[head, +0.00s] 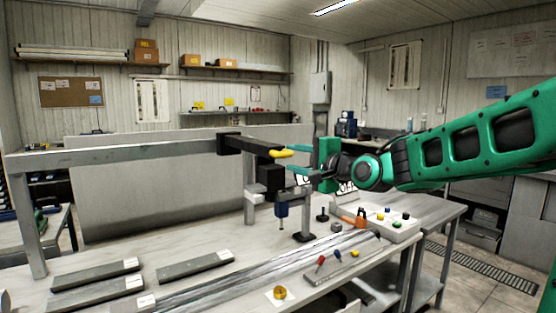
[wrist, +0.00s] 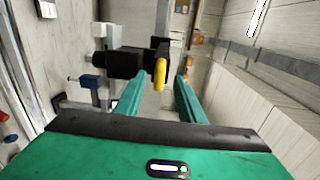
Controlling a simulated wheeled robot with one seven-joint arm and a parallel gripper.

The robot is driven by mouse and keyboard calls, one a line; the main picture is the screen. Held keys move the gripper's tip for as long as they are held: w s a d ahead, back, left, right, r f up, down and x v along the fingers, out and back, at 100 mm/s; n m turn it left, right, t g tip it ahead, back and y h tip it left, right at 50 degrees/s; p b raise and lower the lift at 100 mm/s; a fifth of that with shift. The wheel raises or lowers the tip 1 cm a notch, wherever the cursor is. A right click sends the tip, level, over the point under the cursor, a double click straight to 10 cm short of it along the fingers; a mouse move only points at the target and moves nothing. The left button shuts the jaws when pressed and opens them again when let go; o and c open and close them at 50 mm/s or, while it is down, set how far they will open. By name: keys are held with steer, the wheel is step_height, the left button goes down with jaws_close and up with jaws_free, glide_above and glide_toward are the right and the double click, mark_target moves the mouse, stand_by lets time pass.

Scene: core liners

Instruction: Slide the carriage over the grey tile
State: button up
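The carriage (head: 268,165) is a black block under the dark end of a grey overhead rail (head: 130,151). A yellow handle (head: 282,153) sticks out of it toward my gripper, and a blue-tipped tool hangs below. My gripper (head: 297,161) is open and empty at the handle's right. In the wrist view, the yellow handle (wrist: 160,72) shows between the fingertips (wrist: 158,84), at or just beyond them; I cannot tell if they touch. Grey slabs with white labels (head: 195,265) lie on the bench at left. I cannot tell which grey piece is the tile.
A long clear-looking liner (head: 250,275) lies along the bench. A grey strip with coloured knobs (head: 338,263) and a white box with coloured buttons (head: 390,222) are at the right. An upright panel stands behind.

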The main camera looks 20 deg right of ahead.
mark_target(283, 156)
steer(key=x, duration=0.7)
steer(key=shift+w, duration=0.1)
